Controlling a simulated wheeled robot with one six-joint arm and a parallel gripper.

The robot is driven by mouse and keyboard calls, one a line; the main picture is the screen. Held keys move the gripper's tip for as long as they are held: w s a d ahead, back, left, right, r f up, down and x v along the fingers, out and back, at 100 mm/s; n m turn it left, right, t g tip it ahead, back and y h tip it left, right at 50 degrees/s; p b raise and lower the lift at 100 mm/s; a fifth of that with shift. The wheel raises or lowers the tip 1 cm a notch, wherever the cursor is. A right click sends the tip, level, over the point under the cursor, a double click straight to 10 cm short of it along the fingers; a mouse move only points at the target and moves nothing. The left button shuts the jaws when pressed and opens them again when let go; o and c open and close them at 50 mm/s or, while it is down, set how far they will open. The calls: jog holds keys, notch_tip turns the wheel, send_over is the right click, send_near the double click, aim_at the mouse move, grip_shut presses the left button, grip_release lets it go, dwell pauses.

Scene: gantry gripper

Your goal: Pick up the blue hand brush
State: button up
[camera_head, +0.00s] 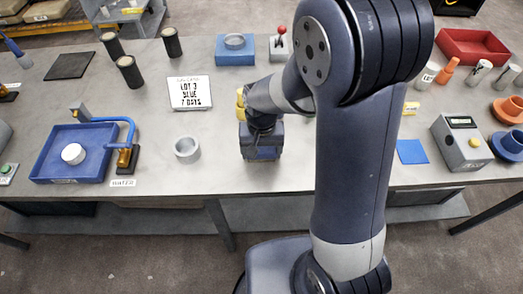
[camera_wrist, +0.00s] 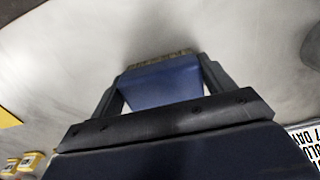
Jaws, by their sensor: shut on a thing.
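The blue hand brush (camera_wrist: 160,84) shows in the wrist view, a blue block with a tan bristle edge on its far side. It sits between the two dark fingers of my gripper (camera_wrist: 161,88), which is shut on it. In the head view my gripper (camera_head: 262,150) is over the front middle of the grey table, pointing down. There the brush cannot be told apart from the gripper. Whether the brush touches the table or is a little above it, I cannot tell.
A grey ring (camera_head: 187,149) and a sign (camera_head: 190,93) stand left of my gripper. A blue tray (camera_head: 45,163) is farther left. A blue pad (camera_head: 411,151) and a grey box (camera_head: 460,145) are at the right. The grey table (camera_head: 215,178) is bare in front.

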aim_at(261, 150)
jog(key=shift+r, duration=0.15)
notch_tip(261, 150, up, 10)
jog(key=shift+f+b, duration=0.1)
jog(key=shift+b, duration=0.3)
jog(key=o, duration=0.5)
jog(key=shift+c, duration=0.2)
jog(key=c, duration=0.3)
